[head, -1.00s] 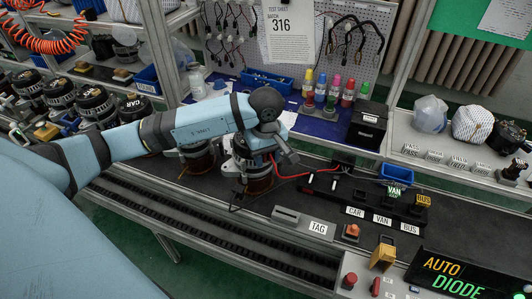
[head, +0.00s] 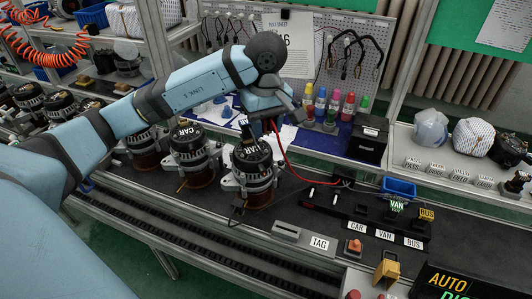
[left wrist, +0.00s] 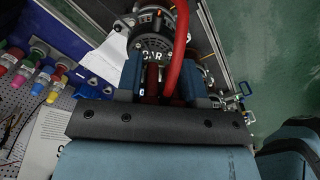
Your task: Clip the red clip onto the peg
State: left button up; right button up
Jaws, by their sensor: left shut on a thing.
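My left gripper (head: 268,122) is above the nearest alternator (head: 254,178), which stands on the dark line. It is shut on the red clip (left wrist: 152,80), which shows between the blue fingers in the left wrist view (left wrist: 160,82). A red cable (head: 284,155) runs from the clip down to the black box on the bench. In the left wrist view the alternator (left wrist: 150,40) lies beyond the fingertips, its label partly covered. A small orange spot on it could be the peg, but I cannot tell. The clip appears apart from the alternator. My right gripper is not in view.
More alternators (head: 190,150) stand to the left on the line. The black selector box (head: 370,210) with van and bus labels is on the right. Coloured bottles (head: 335,105) and a black box (head: 368,138) stand behind. A grey tag block (head: 286,231) lies in front.

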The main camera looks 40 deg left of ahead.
pick_arm(q)
notch_tip(320, 180, up, 6)
jog(key=shift+r, duration=0.1)
jog(key=shift+r+p, duration=1.15)
jog(key=shift+r, duration=0.45)
